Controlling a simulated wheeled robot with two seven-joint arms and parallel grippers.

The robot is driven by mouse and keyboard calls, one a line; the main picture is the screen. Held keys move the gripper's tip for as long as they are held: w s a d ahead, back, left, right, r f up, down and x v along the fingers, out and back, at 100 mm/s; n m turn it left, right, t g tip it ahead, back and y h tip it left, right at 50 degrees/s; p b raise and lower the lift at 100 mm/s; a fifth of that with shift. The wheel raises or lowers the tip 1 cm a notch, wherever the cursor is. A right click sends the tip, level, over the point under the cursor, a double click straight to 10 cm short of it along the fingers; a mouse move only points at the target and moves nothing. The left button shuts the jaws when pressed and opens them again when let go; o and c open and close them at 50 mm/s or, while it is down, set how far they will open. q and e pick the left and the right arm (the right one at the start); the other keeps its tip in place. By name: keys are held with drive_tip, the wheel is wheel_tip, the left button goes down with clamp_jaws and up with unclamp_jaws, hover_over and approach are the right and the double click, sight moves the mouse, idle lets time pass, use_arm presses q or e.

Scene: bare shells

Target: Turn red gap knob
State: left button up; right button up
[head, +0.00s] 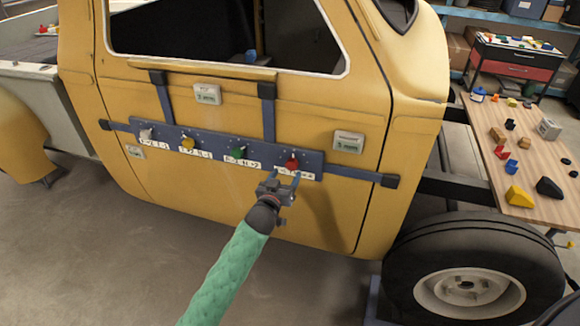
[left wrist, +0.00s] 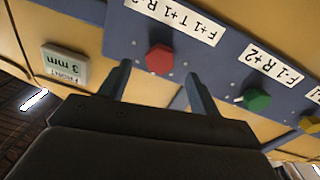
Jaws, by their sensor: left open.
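The red knob (head: 292,162) is at the right end of a blue panel (head: 215,145) strapped to the yellow truck door. In the left wrist view the red knob (left wrist: 159,59) looks six-sided and shows just beyond and between my two fingertips. My left gripper (head: 283,177) is open and empty, just below the red knob, with its fingers pointing at the panel. I see no contact with the knob. A white label under the knob is partly hidden by the gripper in the head view. My right gripper does not show.
Green (head: 238,152), yellow (head: 188,143) and pale (head: 145,134) knobs sit left of the red one. A "3 mm" tag (head: 347,142) is on the door to the right. A wheel (head: 470,275) and a wooden table (head: 530,165) with loose parts stand further right.

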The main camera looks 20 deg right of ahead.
sight(290, 167)
use_arm(q)
drive_tip(key=shift+p+x, duration=0.7)
drive_tip(key=shift+x, duration=1.55)
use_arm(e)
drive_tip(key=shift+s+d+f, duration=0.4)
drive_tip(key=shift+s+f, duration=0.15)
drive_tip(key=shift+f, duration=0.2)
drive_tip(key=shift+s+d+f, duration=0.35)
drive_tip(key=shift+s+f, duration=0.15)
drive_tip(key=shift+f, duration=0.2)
use_arm(q)
drive_tip(key=c, duration=1)
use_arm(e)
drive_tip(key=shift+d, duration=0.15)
